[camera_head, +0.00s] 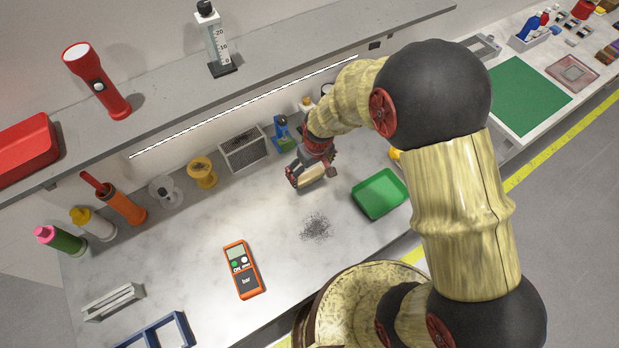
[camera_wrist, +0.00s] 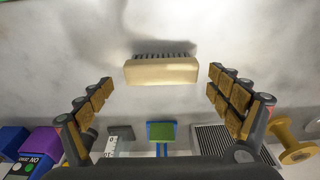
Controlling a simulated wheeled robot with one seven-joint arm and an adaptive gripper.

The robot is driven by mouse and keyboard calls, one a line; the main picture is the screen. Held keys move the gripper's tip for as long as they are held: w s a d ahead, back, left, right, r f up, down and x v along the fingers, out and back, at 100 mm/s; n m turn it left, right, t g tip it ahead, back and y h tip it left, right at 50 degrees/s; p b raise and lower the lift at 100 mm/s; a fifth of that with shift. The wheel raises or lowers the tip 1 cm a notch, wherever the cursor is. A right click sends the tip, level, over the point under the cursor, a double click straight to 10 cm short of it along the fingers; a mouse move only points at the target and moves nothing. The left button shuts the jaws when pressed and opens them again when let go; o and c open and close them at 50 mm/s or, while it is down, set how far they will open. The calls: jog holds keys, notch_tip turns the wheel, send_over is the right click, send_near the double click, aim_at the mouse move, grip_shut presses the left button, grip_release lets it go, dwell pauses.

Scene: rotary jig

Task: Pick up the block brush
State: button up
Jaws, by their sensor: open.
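The block brush (camera_wrist: 160,71) has a pale wooden block and dark bristles, and it lies on the light marble worktop in the wrist view. It sits between and a little beyond the tips of my open gripper (camera_wrist: 162,82), with a gap on each side and no visible contact. In the head view the brush (camera_head: 312,174) shows as a pale block at my gripper (camera_head: 306,175), partly covered by the fingers. My gripper is low over the worktop there.
A patch of dark filings (camera_head: 315,227) lies in front of my gripper, with a green tray (camera_head: 380,193) to the right. A grey mesh box (camera_head: 244,149) and a yellow spool (camera_head: 202,173) stand behind left. An orange meter (camera_head: 242,269) lies front left. A shelf (camera_head: 250,66) overhangs the back.

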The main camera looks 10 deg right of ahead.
aim_at(310, 175)
jog(key=shift+o, duration=0.7)
jog(key=f, duration=0.3)
jog(key=shift+w+a+f, duration=0.2)
jog(key=shift+f, duration=0.1)
jog(key=c, duration=0.3)
jog(key=c, duration=1)
jog(key=shift+o, duration=0.2)
jog(key=shift+r, duration=0.1)
